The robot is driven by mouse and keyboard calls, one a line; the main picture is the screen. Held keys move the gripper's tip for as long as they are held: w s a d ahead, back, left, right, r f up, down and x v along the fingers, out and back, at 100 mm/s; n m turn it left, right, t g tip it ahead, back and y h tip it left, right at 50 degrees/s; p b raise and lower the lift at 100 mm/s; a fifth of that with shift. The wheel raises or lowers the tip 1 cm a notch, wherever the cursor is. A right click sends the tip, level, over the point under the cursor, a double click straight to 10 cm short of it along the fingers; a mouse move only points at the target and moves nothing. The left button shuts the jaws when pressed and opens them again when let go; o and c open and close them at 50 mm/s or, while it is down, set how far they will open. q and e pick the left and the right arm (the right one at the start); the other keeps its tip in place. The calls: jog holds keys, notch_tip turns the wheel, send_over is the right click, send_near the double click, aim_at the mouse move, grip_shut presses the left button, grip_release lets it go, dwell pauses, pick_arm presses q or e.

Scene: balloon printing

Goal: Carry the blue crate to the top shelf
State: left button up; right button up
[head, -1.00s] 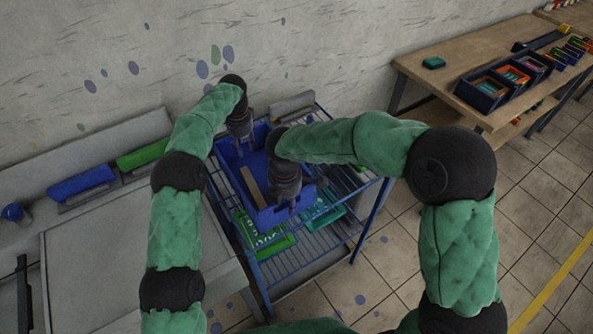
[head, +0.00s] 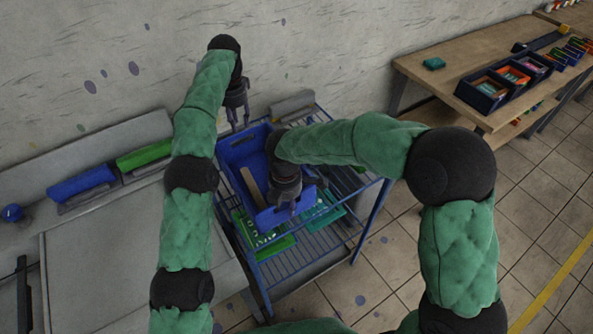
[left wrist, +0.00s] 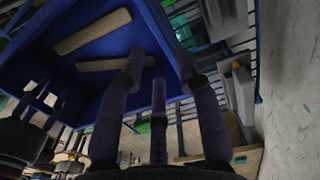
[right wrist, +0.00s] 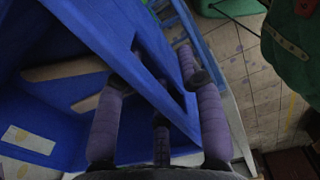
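The blue crate (head: 238,152) sits at the blue wire rack (head: 352,212), above a green tray and a teal tray; its exact support is hidden. A tan strip (head: 252,187) lies inside it. My left gripper (head: 238,126) is open above the crate's far end. In the left wrist view, its spread fingers (left wrist: 160,62) are near the crate's rim (left wrist: 172,40), apparently holding nothing. My right gripper (head: 284,208) is at the crate's near end. In the right wrist view, its fingers (right wrist: 165,62) are spread on either side of the slotted wall (right wrist: 110,40); contact is unclear.
A grey-topped surface (head: 110,265) with blue and green holders along its back edge stands left. The wall is close behind the rack. A wooden table (head: 470,60) with dark bins (head: 482,94) is at the right. Tiled floor (head: 395,235) lies open between rack and table.

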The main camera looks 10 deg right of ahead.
jog(key=shift+r, duration=0.35)
pick_arm(q)
jog(key=shift+r, duration=0.3)
pick_arm(e)
notch_tip(320, 180, up, 11)
jog(key=shift+r, duration=0.15)
